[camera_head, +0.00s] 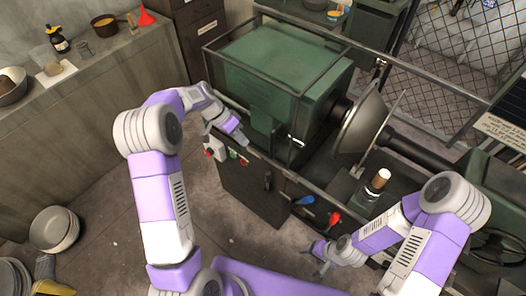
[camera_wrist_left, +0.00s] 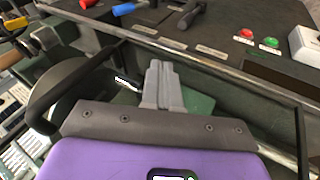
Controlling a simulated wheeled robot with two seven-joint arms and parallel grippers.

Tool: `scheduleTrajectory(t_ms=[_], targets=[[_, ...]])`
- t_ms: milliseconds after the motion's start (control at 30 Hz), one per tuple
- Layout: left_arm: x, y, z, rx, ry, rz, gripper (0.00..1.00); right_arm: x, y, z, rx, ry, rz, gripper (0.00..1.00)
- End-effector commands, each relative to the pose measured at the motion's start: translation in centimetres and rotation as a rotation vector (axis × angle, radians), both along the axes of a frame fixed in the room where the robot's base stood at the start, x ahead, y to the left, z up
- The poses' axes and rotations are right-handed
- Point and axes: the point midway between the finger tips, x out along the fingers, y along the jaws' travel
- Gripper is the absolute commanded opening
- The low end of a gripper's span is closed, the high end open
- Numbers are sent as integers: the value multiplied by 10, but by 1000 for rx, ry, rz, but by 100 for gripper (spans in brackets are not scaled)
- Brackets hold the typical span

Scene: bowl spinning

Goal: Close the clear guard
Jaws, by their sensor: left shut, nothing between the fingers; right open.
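The clear guard (camera_head: 299,98) is a see-through box with a dark frame. It stands around the green headstock of the lathe, to the left of the metal bowl (camera_head: 362,122), which is uncovered. Dark frame bars of the guard also seem to show in the left wrist view (camera_wrist_left: 303,140). My left gripper (camera_head: 243,137) is at the front of the machine, beside the guard's lower front side. In the left wrist view its fingers (camera_wrist_left: 162,84) are together and empty. Whether they touch the guard is unclear. My right gripper (camera_head: 319,258) is open and low, in front of the machine.
The front panel carries a red button (camera_wrist_left: 246,33), a green button (camera_wrist_left: 270,42), a blue lever (camera_head: 304,200) and a red lever (camera_head: 333,218). A workbench (camera_head: 100,75) lines the left wall.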

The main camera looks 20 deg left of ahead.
Motion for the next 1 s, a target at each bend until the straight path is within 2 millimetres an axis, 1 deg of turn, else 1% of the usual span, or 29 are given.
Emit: scheduleTrajectory(t_ms=[33, 100, 133, 200, 300, 367, 467, 833, 1000], targets=[[6, 6, 18, -18, -42, -41, 0, 0, 0, -6, 0, 0, 0, 71], [10, 10, 40, -43, -81, -97, 0, 0, 0, -8, 0, 0, 0, 71], [10, 11, 48, -52, -95, -116, 0, 0, 0, -9, 0, 0, 0, 71], [11, 14, 61, -67, -117, -150, 0, 0, 0, -10, 0, 0, 0, 71], [10, 13, 66, -76, -131, -173, 0, 0, 0, -11, 0, 0, 0, 71], [11, 10, 63, -79, -133, -177, 0, 0, 0, -12, 0, 0, 0, 71], [11, 1, 52, -80, -130, -178, 0, 0, 0, -14, 0, 0, 0, 71], [14, -47, -13, -78, -127, -176, 0, 0, 0, -23, 0, 0, 0, 71], [2, -65, -10, -77, -131, -177, 0, 0, 0, -23, 0, 0, 0, 71]])
